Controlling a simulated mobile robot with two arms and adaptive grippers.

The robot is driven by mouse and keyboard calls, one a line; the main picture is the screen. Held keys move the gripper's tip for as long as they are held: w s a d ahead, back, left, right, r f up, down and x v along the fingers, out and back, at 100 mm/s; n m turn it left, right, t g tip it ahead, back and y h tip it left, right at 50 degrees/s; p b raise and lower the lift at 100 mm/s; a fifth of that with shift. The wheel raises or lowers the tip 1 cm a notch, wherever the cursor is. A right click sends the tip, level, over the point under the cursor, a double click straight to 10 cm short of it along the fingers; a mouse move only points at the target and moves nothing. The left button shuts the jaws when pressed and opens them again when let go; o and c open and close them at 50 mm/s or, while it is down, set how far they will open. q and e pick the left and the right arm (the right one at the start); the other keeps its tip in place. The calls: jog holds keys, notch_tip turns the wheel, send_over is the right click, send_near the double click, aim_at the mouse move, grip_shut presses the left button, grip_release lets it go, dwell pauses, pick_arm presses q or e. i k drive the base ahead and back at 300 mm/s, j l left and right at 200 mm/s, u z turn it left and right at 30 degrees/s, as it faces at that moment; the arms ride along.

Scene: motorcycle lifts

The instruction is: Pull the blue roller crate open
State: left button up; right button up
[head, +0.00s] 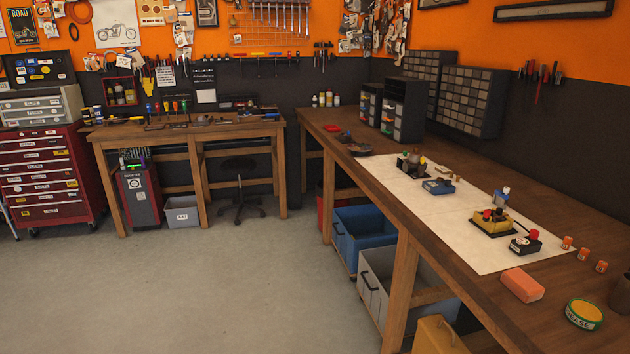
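The blue roller crate (343,243) stands on the floor under the long wooden workbench on the right. Its open top and blue front wall show, and a dark handle is on the front. Part of its top and back is hidden by the bench's edge and legs. It stands between a red container and a grey crate. Neither of my grippers shows in the head view.
The grey crate (372,291) with a dark handle stands nearer, beside a bench leg (402,285). A red container (323,212) is behind the blue crate. A yellowish box (434,338) is at the bottom. The concrete floor (200,290) to the left is clear.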

aim_at(370, 228)
jog(key=i+u, duration=0.3)
jog(key=i, duration=2)
